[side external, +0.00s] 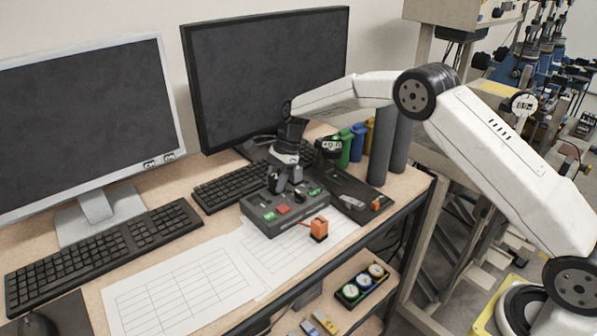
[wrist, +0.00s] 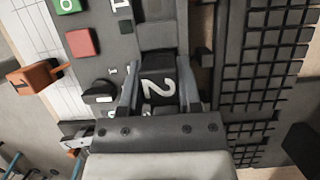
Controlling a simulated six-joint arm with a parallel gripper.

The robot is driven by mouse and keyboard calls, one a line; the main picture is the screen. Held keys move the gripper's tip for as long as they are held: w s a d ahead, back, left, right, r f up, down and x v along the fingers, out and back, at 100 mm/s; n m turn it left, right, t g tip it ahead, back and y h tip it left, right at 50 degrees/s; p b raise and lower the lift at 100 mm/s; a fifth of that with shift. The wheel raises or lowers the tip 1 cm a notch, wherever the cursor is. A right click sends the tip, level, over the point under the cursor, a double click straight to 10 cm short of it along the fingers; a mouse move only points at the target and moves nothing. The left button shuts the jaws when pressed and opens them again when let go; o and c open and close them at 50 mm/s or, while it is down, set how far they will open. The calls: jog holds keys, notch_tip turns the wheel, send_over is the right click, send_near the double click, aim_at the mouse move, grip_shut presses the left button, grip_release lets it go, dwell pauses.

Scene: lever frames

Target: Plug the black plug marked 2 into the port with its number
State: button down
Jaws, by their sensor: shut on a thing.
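The black plug (wrist: 158,88) with a white 2 on it is between the two fingers of my gripper (wrist: 160,78) in the wrist view, and the gripper is shut on it. In the side view my gripper (side external: 279,182) is over the back part of the dark control box (side external: 262,221). The control box (wrist: 100,62) also shows in the wrist view, beside and beyond the plug. The fingers and plug cover part of it, and I cannot tell which port carries the 2, nor whether the plug touches the box.
An orange plug (side external: 318,228) marked 1 (wrist: 32,80) stands in front of the box. The box has a red button (wrist: 80,42). A keyboard (wrist: 265,65) lies close to the gripper. Monitors (side external: 265,75) stand behind; dark cylinders (side external: 380,150) stand at right. Paper sheets (side external: 180,290) lie in front.

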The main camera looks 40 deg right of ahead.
dwell(0.3)
grip_release()
jog(key=shift+r, duration=0.15)
dwell(0.3)
jog(key=shift+r, duration=3.35)
